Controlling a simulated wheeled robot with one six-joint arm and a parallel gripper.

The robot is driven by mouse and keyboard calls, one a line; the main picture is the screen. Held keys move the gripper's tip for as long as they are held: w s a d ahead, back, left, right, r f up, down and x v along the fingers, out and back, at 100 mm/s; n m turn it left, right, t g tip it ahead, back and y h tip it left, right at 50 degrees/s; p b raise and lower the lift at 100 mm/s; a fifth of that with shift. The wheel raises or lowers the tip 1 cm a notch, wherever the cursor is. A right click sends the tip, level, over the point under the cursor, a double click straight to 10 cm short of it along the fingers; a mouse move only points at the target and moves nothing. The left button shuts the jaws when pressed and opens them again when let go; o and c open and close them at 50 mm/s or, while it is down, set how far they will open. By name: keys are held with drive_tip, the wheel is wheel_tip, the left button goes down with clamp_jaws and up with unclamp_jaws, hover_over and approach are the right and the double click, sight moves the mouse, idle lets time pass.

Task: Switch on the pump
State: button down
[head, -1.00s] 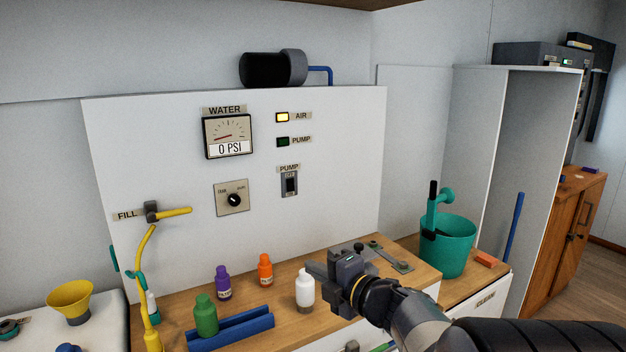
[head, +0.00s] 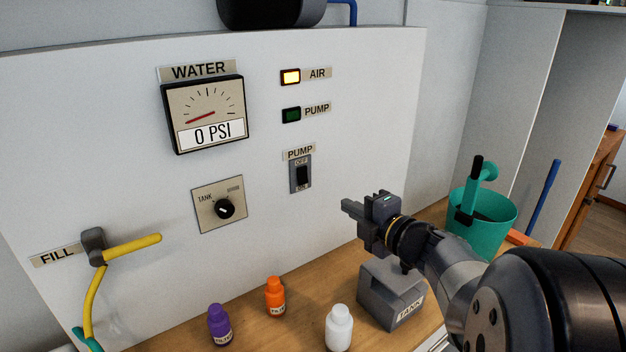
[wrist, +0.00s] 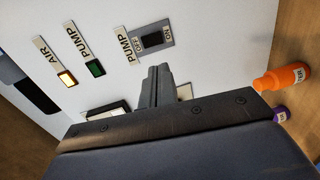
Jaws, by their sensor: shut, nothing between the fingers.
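The pump switch (head: 302,174) is a dark rocker on a grey plate, marked OFF above and ON below, on the white panel. Its rocker position is hard to tell. It also shows in the wrist view (wrist: 151,40), just beyond my fingertips. The green pump light (head: 291,115) looks dark. My gripper (head: 350,208) is shut and empty, to the right of and below the switch in the head view, with no visible contact. In the wrist view the closed fingers (wrist: 158,72) point towards the switch plate.
The gauge (head: 206,115) reads 0 PSI, and the air light (head: 290,77) glows yellow. The tank knob (head: 224,209) is left of the switch. A grey TANK box (head: 385,296) and purple, orange (head: 275,297) and white (head: 339,330) bottles stand below. A green bucket (head: 488,228) is right.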

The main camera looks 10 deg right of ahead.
sight(304, 184)
idle(0.4)
drive_tip(key=x, duration=1.4)
drive_tip(key=shift+s+a+p, duration=0.1)
drive_tip(key=shift+p, duration=0.3)
drive_tip(key=shift+f+b, duration=0.15)
drive_tip(key=shift+b, duration=0.15)
drive_tip(key=shift+b, duration=0.55)
